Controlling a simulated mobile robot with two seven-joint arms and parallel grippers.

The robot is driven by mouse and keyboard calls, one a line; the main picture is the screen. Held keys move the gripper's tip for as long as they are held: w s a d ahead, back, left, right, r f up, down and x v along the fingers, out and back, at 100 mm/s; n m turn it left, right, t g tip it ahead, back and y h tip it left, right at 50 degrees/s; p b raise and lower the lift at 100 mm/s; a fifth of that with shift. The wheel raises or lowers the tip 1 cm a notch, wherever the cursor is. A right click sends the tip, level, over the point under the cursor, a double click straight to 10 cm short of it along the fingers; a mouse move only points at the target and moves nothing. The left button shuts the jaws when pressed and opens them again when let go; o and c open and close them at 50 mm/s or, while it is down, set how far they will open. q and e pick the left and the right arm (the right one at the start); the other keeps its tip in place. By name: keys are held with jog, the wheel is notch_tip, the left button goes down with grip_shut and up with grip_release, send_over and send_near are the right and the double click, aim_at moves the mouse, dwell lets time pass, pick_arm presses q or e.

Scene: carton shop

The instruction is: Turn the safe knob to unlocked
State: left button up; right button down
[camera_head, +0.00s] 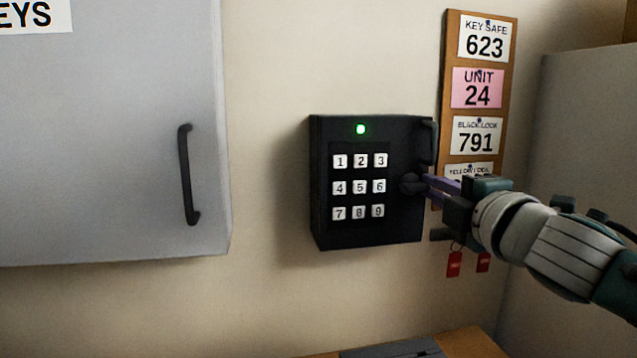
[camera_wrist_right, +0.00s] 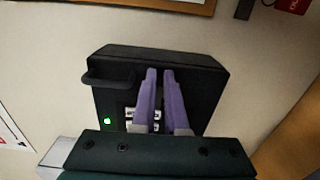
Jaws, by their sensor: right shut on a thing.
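The black safe (camera_head: 330,225) is mounted on the wall, with a white number keypad (camera_head: 360,187) and a lit green light (camera_head: 360,129). Its dark round knob (camera_head: 411,184) sits to the right of the keypad. My right gripper (camera_head: 428,181) reaches in from the right and is shut on the knob with its purple fingers. In the right wrist view, the fingers (camera_wrist_right: 159,73) lie close together over the safe (camera_wrist_right: 200,80) and hide the knob. I cannot read the knob's angle. My left gripper is not in view.
A grey cabinet (camera_head: 110,130) with a black handle (camera_head: 187,175) is on the left. A board with number cards (camera_head: 484,41) hangs right of the safe. Red tags (camera_head: 454,264) hang below my right gripper. A grey cabinet side (camera_head: 570,120) stands far right. Bare wall lies between cabinet and safe.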

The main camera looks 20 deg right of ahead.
jog(key=shift+a, duration=0.45)
jog(key=c, duration=1.2)
grip_release()
jog(key=shift+o, duration=1.3)
jog(key=shift+w+a, duration=0.1)
jog(key=shift+s, duration=0.35)
jog(key=b+v, duration=0.1)
jog(key=v, duration=0.8)
jog(key=shift+s, duration=0.2)
